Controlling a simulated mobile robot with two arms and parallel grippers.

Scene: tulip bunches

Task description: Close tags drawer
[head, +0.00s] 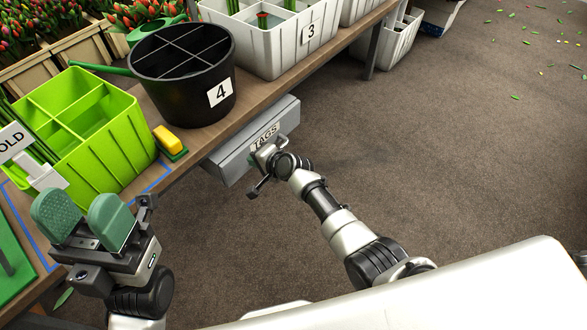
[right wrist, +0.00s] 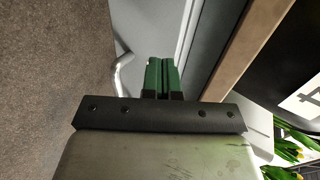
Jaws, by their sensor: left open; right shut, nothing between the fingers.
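The grey tags drawer (head: 232,164) hangs under the front edge of the table, with a TAGS label on it. How far it stands out is hard to tell. My right gripper (head: 266,154) is at the drawer's front, just below the label. In the right wrist view, its green fingers (right wrist: 162,77) are pressed together with nothing between them, against or close to the grey drawer face (right wrist: 190,20). A curved silver handle (right wrist: 121,72) shows beside them, not gripped. Contact cannot be made out. My left gripper (head: 84,222) is open and empty, over the table's left end.
The wooden table (head: 255,100) carries a green divided crate (head: 115,160), a black bucket (head: 170,95) marked 4, a white crate (head: 275,55) marked 3 and a yellow sponge-like block (head: 168,139). The brown floor (head: 430,140) right of the drawer is clear.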

